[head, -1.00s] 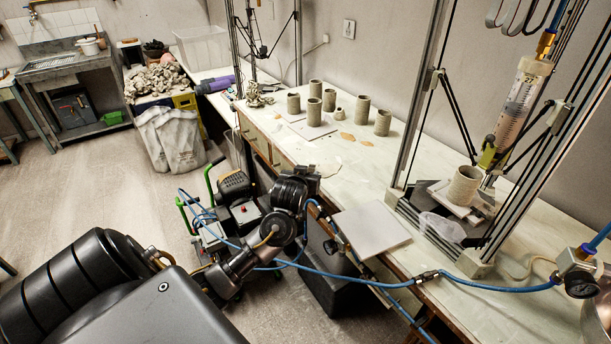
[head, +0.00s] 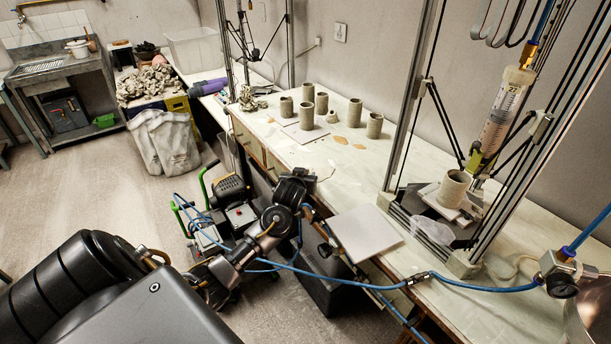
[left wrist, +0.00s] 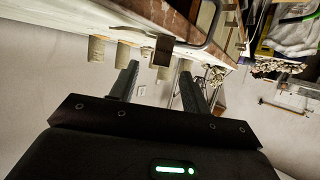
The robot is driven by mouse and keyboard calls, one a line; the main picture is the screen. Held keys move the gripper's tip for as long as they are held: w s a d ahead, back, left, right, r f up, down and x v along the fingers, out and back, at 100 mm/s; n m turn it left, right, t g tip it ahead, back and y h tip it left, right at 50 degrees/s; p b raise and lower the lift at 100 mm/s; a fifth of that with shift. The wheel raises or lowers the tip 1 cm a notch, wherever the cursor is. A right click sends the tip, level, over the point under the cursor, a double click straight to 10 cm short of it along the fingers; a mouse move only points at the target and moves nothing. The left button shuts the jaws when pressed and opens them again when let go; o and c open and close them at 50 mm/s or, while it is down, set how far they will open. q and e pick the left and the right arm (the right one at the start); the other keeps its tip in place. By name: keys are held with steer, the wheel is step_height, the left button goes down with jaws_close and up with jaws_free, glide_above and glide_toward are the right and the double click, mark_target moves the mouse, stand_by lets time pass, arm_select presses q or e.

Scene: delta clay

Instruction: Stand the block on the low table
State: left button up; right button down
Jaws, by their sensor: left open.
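In the left wrist view, which is upside down, a small dark brown block-like shape (left wrist: 163,48) shows at the bench edge, between and beyond my fingers; I cannot tell for sure that it is the block. I cannot make it out in the head view. My left gripper (left wrist: 160,72) is open, with nothing between its fingers. In the head view the left gripper (head: 314,180) is dark and small, near the bench's front edge. No separate low table is clear; the long pale bench (head: 400,160) is the nearest work surface. My right gripper is not in view.
Several clay cylinders (head: 375,124) stand at the back of the bench. A white square board (head: 366,234) lies near its front edge. A printer frame with a clay cup (head: 453,188) stands to the right. A blue hose (head: 340,273) crosses in front.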

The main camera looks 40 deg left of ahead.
arm_select(q)
steer(key=shift+p+x, duration=0.75)
steer(key=shift+x, duration=1.9)
steer(key=shift+s, duration=0.1)
steer(key=shift+c, duration=0.5)
jaws_close()
